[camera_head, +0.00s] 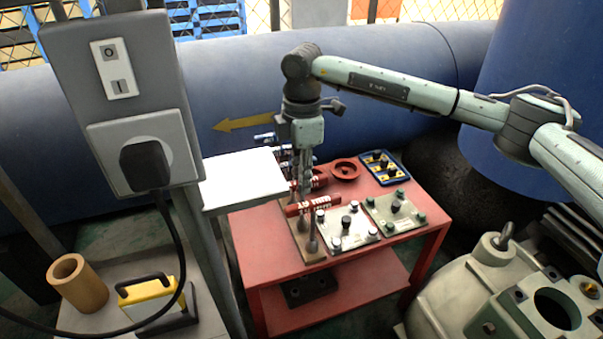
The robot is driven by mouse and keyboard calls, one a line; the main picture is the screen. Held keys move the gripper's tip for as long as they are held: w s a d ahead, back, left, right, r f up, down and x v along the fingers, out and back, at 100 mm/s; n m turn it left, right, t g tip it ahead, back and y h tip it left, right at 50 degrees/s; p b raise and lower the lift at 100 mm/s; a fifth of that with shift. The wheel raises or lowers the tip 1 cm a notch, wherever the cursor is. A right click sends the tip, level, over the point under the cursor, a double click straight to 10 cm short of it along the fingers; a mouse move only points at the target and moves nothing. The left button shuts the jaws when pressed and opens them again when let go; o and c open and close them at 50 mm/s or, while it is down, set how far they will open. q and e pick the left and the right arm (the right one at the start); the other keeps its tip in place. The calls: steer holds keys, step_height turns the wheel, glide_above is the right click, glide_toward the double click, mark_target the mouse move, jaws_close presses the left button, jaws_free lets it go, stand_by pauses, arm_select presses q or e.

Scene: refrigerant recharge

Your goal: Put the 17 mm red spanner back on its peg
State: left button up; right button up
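A red bar with white lettering (314,204), which looks like a spanner, is at the tool board on the red table. Its size marking is too small to read. A second red lettered piece (319,182) shows just behind it. The brown board (312,253) carries upright grey pegs (312,240). My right gripper (304,190) points down over the board, with its fingertips close to the red pieces. Whether its fingers are apart or closed on a piece cannot be made out. My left gripper is out of view.
A white panel (240,178) and a grey switch box (118,75) stand left. A grey-green machine (455,300) stands front right.

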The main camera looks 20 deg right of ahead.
steer(key=o, duration=0.4)
